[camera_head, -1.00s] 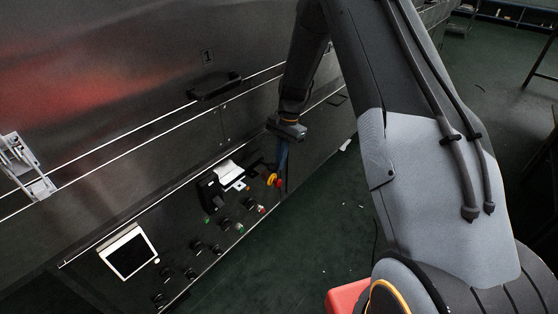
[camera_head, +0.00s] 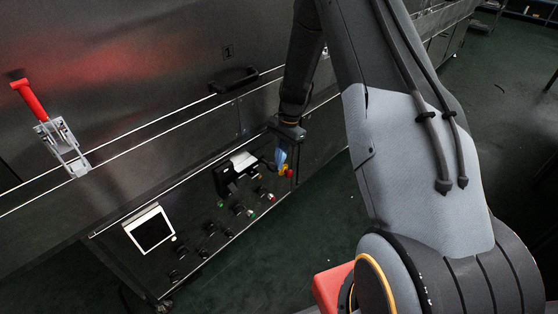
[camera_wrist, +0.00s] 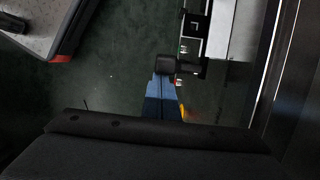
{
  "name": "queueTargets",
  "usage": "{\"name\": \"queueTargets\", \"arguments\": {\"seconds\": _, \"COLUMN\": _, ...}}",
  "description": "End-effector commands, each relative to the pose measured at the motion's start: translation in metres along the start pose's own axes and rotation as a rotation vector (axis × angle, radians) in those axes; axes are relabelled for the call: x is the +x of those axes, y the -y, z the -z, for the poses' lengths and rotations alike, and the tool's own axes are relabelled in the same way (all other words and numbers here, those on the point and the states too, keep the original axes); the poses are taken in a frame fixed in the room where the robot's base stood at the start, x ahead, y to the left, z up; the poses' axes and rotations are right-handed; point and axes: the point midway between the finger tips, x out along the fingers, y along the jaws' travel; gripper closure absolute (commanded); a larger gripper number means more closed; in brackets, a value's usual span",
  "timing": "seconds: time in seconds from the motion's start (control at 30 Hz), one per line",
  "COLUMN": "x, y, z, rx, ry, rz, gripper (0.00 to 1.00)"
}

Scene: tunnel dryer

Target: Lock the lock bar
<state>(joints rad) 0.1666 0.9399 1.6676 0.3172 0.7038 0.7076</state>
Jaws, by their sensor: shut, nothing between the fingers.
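A metal toggle latch (camera_head: 62,146) with a red handle (camera_head: 30,98) is on the dark machine wall at the left of the head view. It spans the bright-edged strip there, and its handle tilts up and left. I take it for the lock bar, but cannot tell whether it is locked. My gripper (camera_head: 281,160) points down, with blue fingers shut and empty, far to the right of the latch. It is by the control panel. The fingers also show in the wrist view (camera_wrist: 163,97); the latch does not.
The control panel (camera_head: 208,222) has a screen (camera_head: 150,230), several knobs and a yellow-and-red button (camera_head: 286,171) close by the fingers. A black lever (camera_wrist: 178,66) is near the fingertips. A black handle (camera_head: 233,80) juts from the wall. The green floor (camera_head: 310,225) is open.

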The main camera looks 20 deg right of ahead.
Motion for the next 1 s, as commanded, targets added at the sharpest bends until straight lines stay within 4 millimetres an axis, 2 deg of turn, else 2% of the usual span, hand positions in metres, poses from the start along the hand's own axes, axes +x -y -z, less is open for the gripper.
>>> {"name": "queueTargets", "arguments": {"seconds": 0.23, "x": 0.01, "y": -0.002, "z": 0.037, "rx": -0.002, "ry": -0.004, "rz": 0.003, "gripper": 1.0}}
{"name": "queueTargets", "arguments": {"seconds": 0.3, "x": -0.014, "y": -0.001, "z": 0.033, "rx": -0.006, "ry": -0.007, "rz": 0.006, "gripper": 1.0}}
{"name": "queueTargets", "arguments": {"seconds": 0.4, "x": -0.037, "y": -0.002, "z": 0.034, "rx": -0.003, "ry": -0.007, "rz": 0.006, "gripper": 1.0}}
{"name": "queueTargets", "arguments": {"seconds": 0.6, "x": -0.073, "y": -0.003, "z": 0.035, "rx": -0.001, "ry": -0.007, "rz": 0.007, "gripper": 1.0}}
{"name": "queueTargets", "arguments": {"seconds": 0.8, "x": -0.09, "y": -0.003, "z": 0.035, "rx": -0.002, "ry": -0.006, "rz": 0.004, "gripper": 1.0}}
{"name": "queueTargets", "arguments": {"seconds": 1.0, "x": -0.093, "y": -0.002, "z": 0.034, "rx": -0.003, "ry": -0.006, "rz": 0.004, "gripper": 1.0}}
